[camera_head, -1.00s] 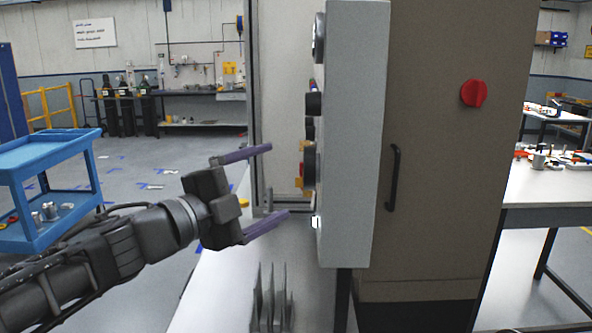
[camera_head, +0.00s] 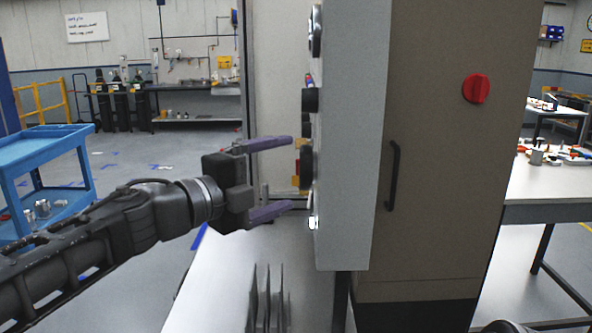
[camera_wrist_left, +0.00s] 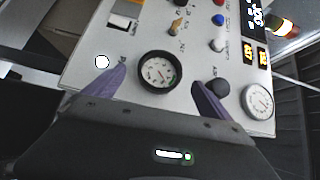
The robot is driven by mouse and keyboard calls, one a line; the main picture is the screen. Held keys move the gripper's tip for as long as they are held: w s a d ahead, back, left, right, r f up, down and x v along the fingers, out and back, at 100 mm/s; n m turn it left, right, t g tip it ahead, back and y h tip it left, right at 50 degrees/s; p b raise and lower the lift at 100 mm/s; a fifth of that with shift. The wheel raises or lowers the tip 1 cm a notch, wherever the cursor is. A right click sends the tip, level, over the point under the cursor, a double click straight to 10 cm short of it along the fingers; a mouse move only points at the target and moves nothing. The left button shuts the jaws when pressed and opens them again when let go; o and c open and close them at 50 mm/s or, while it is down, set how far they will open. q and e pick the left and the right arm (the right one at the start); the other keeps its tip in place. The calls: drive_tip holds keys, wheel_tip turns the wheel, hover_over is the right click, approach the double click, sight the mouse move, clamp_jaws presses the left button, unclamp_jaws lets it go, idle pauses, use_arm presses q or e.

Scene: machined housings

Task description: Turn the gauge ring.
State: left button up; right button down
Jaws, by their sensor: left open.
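The gauge with a black ring (camera_wrist_left: 160,72) and a white dial sits on the grey panel face in the left wrist view. In the head view the panel is nearly edge-on, and the black ring (camera_head: 306,165) sticks out from its left side. My left gripper (camera_head: 290,175) is open and empty, its purple fingers pointing at the panel, one above and one below the ring's height. In the left wrist view the left gripper's fingertips (camera_wrist_left: 160,76) lie on either side of the ring. I see no clear contact. My right gripper is not in view.
A black knob (camera_wrist_left: 218,88) lies close by the right-hand finger in the wrist view, with a silver-rimmed gauge (camera_wrist_left: 257,101) beyond. A lit white lamp (camera_wrist_left: 102,62) is on the other side. Upright grey plates (camera_head: 265,300) stand below the gripper. A blue cart (camera_head: 45,150) stands left.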

use_arm(q)
drive_tip(key=x, duration=0.4)
drive_tip(key=shift+w+d, duration=0.15)
drive_tip(key=shift+c, duration=0.5)
drive_tip(key=c, duration=1.3)
drive_tip(key=shift+w+f+m+t+h+b, duration=0.15)
drive_tip(key=shift+m+t+h+b, duration=0.45)
drive_tip(key=shift+b, duration=2.45)
drive_tip(key=shift+s+f+m+t+h+b, duration=0.15)
drive_tip(key=shift+m+h+b, duration=0.85)
drive_tip(key=shift+b, duration=2.05)
drive_tip(key=shift+w+f+m+t+h+b, duration=0.2)
drive_tip(key=shift+m+h+b, duration=0.6)
drive_tip(key=shift+b, duration=2.25)
drive_tip(key=shift+s+r+m+y, duration=0.1)
drive_tip(key=shift+m+y, duration=0.2)
drive_tip(key=o, duration=1.4)
